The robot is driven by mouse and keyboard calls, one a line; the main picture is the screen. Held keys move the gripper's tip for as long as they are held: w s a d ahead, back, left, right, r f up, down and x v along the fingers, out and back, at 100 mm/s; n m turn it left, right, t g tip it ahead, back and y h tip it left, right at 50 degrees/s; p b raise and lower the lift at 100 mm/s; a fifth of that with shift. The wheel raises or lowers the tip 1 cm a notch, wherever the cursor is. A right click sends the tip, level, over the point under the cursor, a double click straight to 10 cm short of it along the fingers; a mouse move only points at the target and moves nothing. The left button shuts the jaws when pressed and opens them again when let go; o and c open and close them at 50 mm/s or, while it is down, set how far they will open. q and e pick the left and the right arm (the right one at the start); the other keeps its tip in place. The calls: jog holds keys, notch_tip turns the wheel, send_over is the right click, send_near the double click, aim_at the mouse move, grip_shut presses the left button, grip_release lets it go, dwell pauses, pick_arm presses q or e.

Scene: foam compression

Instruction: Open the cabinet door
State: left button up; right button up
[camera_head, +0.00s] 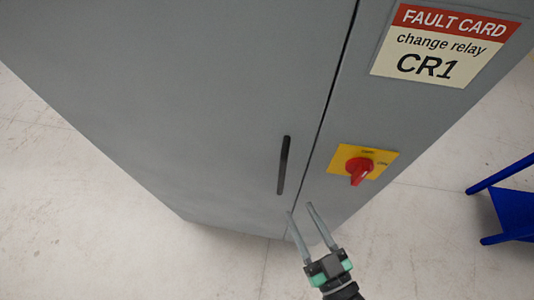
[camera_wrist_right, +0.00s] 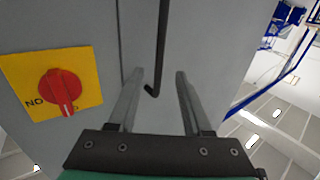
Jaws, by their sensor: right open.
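The grey cabinet door (camera_head: 200,90) fills the left and middle of the head view and is shut against the frame along a dark seam. Its black vertical bar handle (camera_head: 283,165) is near the door's right edge. My right gripper (camera_head: 299,210) is open and empty, just below the handle's lower end in the head view. In the right wrist view, the handle (camera_wrist_right: 162,50) shows between the fingertips (camera_wrist_right: 160,74), its bent end near them. Whether they touch it cannot be told. My left gripper is not in view.
A red rotary switch on a yellow plate (camera_head: 345,152) sits right of the seam. A fault card (camera_head: 440,45) reading "change relay CR1" is above it. A blue frame (camera_head: 510,200) stands on the floor at right. The pale floor (camera_head: 80,200) at left is clear.

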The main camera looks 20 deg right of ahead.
aim_at(283, 181)
jog(key=w+p, duration=0.2)
jog(key=w, duration=0.7)
jog(key=shift+w+a+f, duration=0.1)
jog(key=shift+w, duration=0.8)
grip_shut()
dwell(0.5)
